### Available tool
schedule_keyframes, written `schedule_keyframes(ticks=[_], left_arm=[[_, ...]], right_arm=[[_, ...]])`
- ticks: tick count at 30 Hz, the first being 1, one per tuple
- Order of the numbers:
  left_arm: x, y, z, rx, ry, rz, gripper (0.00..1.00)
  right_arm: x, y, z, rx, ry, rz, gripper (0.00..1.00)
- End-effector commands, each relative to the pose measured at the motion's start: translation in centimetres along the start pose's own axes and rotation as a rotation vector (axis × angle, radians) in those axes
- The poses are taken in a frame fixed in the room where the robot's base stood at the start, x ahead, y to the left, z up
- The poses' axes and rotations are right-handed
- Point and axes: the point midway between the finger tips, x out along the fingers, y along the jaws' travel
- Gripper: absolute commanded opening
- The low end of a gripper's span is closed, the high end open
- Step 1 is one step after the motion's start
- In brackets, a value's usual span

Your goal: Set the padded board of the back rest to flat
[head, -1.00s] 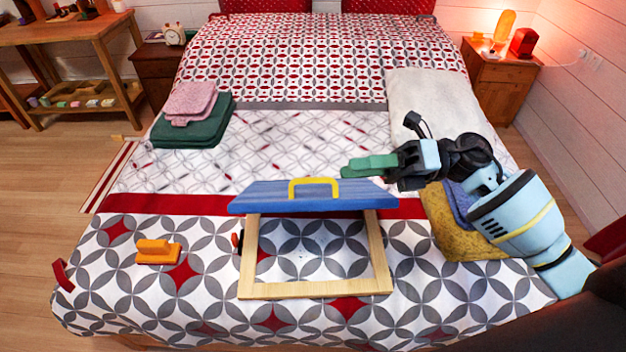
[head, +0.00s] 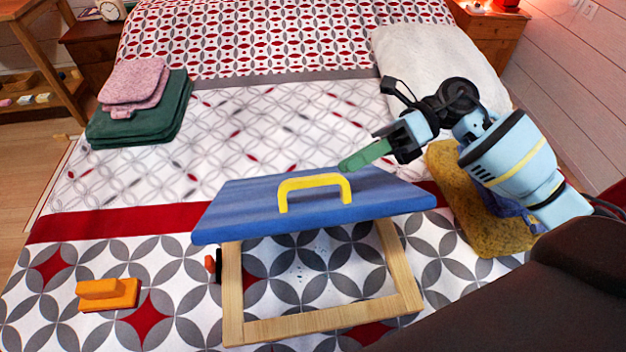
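The back rest stands on the bed. Its blue padded board (head: 250,205) with a yellow arched handle (head: 315,184) is raised at a slant above the pale wooden frame (head: 232,300). The frame's near part lies on the cover; its far part is hidden under the board. A small red and black part (head: 213,266) shows at the frame's left side. My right gripper (head: 345,165) has its green fingers together, just at or above the board's far edge; I cannot tell whether they touch it. Nothing is seen between them. My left gripper is out of view.
An orange block with a grip (head: 108,294) lies on the cover at left. Folded green (head: 140,120) and pink (head: 135,80) cloths lie farther back. A yellow cushion or cloth (head: 475,200) sits under my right arm, with a white pillow (head: 440,60) behind. The middle of the bed is clear.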

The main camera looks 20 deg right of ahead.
Motion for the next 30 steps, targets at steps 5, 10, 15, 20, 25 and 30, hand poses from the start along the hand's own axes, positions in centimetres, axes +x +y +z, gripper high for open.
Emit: schedule_keyframes(ticks=[5, 10, 15, 20, 25, 30], left_arm=[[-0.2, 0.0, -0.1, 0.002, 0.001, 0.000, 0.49], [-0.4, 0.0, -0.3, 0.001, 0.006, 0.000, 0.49], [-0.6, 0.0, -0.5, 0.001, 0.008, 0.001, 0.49], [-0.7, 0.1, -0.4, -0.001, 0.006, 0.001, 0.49], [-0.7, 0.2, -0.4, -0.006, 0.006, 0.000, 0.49], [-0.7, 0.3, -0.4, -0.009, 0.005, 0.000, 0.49]], right_arm=[[1.1, 0.1, 0.1, -0.001, 0.001, 0.004, 0.36], [3.5, 0.2, 0.1, -0.002, 0.000, 0.005, 0.36], [5.9, 0.2, 0.1, -0.001, -0.001, 0.004, 0.36], [7.4, 0.1, 0.1, 0.000, 0.000, 0.003, 0.36], [7.8, 0.1, 0.0, 0.000, -0.001, 0.000, 0.36], [7.8, 0.0, 0.0, 0.000, -0.001, 0.000, 0.36]])
